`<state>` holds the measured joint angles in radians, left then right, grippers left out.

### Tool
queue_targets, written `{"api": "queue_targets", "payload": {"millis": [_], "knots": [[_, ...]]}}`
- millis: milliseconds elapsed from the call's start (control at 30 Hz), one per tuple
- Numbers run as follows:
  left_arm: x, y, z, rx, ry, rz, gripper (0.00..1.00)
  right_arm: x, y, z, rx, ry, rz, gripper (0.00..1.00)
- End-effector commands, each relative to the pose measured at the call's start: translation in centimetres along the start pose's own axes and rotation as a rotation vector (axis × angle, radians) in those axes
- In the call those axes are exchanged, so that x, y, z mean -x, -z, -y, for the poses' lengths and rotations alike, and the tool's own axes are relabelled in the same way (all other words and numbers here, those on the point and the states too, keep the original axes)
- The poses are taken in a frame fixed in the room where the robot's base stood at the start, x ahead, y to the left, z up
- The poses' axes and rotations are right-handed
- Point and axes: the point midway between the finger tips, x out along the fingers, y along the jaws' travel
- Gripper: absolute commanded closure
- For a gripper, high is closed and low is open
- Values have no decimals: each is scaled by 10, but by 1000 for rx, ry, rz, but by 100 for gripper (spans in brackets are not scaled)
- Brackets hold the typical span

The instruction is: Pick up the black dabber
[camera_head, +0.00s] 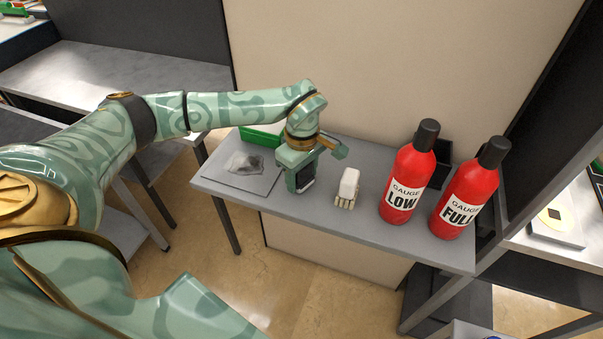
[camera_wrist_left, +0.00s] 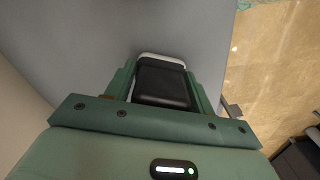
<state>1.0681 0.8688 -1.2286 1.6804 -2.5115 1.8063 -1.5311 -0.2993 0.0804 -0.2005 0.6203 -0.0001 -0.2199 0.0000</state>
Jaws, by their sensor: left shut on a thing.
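The black dabber (camera_wrist_left: 163,84) is a dark block with a pale edge, between the two green fingers of my left gripper (camera_wrist_left: 163,88) in the left wrist view. The gripper is shut on it. In the head view my left gripper (camera_head: 299,180) points down at the grey table (camera_head: 330,213), with the dark dabber (camera_head: 305,178) partly showing between its fingers. I cannot tell whether the dabber touches the table. My right gripper is not in view.
A white brush-like object (camera_head: 347,188) stands right of the gripper. Two red bottles, marked LOW (camera_head: 408,175) and FULL (camera_head: 468,190), stand at the right. A green tray (camera_head: 262,136) and a grey plate (camera_head: 258,181) with a clear bag lie at the left. A wall panel (camera_head: 380,70) stands behind.

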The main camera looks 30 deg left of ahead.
Motion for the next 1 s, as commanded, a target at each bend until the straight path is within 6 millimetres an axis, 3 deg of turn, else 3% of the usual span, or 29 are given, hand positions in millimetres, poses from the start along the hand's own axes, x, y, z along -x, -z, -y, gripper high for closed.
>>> {"api": "queue_targets", "payload": {"millis": [267, 400, 633, 800, 1000], "knots": [[10, 0, 0, 0, -2, 0, 73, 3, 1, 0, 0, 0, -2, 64], [37, 1, -1, 0, -7, -2, 73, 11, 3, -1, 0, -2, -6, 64], [96, -15, 47, -4, -6, -1, 73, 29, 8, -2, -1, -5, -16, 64], [113, -29, 92, -3, -2, -1, 73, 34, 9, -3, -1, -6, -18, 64], [126, -40, 123, -1, -1, 0, 73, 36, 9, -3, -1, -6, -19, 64]]}}
